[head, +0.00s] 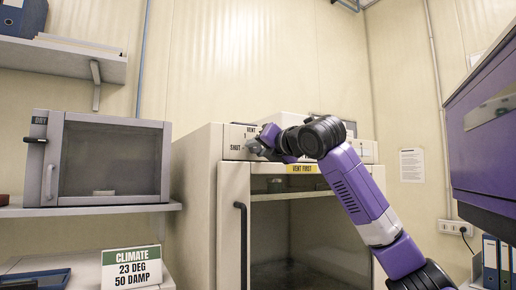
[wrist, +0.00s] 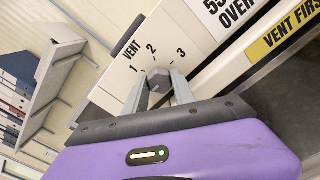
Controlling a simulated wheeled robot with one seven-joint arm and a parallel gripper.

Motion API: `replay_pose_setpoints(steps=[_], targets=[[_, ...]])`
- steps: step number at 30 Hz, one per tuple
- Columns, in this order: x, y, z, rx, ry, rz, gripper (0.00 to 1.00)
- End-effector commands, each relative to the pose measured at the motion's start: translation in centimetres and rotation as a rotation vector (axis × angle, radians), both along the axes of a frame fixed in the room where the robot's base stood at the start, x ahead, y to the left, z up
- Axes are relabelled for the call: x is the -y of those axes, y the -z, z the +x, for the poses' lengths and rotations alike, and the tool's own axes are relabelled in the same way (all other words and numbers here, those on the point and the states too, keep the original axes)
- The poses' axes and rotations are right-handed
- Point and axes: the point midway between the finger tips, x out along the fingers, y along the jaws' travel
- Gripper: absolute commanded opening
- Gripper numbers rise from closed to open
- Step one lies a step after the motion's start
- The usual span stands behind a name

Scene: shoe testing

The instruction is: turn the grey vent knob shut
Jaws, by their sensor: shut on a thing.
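The grey vent knob (wrist: 157,78) sits on the pale front panel of the large cabinet. In the wrist view, my gripper (wrist: 158,84) has one finger on each side of the knob and is shut on it. The marks VENT, 1, 2 and 3 show around the knob; I cannot tell which mark it points to. In the head view, my gripper (head: 260,146) is at the panel's left part, beside the VENT and SHUT lettering, and largely hides the knob. The SHUT mark is out of sight in the wrist view.
The cabinet (head: 198,190) has a glass door with a black handle (head: 241,240) below the panel, under a yellow VENT FIRST label (head: 303,169). A smaller DRY cabinet (head: 106,120) stands on a shelf at left. A purple unit (head: 490,150) hangs at right.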

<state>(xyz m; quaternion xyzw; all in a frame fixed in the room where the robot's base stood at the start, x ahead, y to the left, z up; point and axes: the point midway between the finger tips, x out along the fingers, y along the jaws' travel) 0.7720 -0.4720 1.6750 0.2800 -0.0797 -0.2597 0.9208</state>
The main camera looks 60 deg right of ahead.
Motion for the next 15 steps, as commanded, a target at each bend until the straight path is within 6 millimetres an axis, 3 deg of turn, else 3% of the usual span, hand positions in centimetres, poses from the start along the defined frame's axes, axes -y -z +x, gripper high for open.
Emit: replay_pose_setpoints(steps=[14, 15], targets=[[0.01, 0.49, 0.09, -0.018, -0.001, -0.009, 0.00], [0.01, 0.50, 0.10, -0.018, -0.001, -0.009, 0.33]])
